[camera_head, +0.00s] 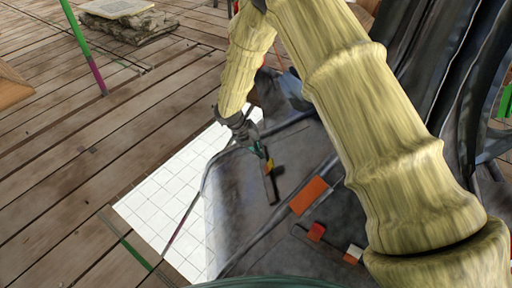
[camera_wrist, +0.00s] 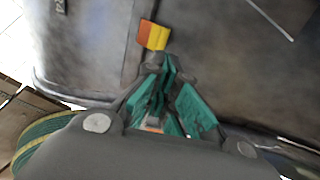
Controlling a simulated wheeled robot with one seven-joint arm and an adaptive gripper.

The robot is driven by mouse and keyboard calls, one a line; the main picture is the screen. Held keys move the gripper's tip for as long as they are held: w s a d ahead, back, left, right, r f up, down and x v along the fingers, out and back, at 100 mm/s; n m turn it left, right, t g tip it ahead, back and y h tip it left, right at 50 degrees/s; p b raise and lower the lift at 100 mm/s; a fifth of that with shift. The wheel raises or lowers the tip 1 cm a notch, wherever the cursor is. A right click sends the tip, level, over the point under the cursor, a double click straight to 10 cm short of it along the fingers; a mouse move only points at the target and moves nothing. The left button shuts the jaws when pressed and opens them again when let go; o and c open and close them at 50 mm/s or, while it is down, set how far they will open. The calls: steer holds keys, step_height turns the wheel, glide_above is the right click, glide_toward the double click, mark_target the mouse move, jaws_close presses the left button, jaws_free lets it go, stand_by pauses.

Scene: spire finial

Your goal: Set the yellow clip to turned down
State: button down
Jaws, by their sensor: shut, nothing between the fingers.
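The yellow clip (camera_head: 269,166) sits at the top end of a short dark strip (camera_head: 273,188) on the grey panel. In the wrist view the clip (camera_wrist: 157,38) shows a yellow face beside an orange one, just beyond my fingertips. My gripper (camera_head: 261,152) is shut and empty, with its tips close to the clip. The green fingers also show in the wrist view (camera_wrist: 161,68). Whether the tips touch the clip I cannot tell.
A red block (camera_head: 316,231) and a white block (camera_head: 354,253) sit on another dark strip to the lower right. An orange patch (camera_head: 309,195) lies between. White tiled sheet (camera_head: 165,205) and wooden planks (camera_head: 60,190) are at left.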

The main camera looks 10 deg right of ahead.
mark_target(272, 165)
steer(key=b+x, duration=0.2)
steer(key=x, duration=0.6)
steer(key=shift+f, duration=0.15)
steer(key=shift+d, duration=0.15)
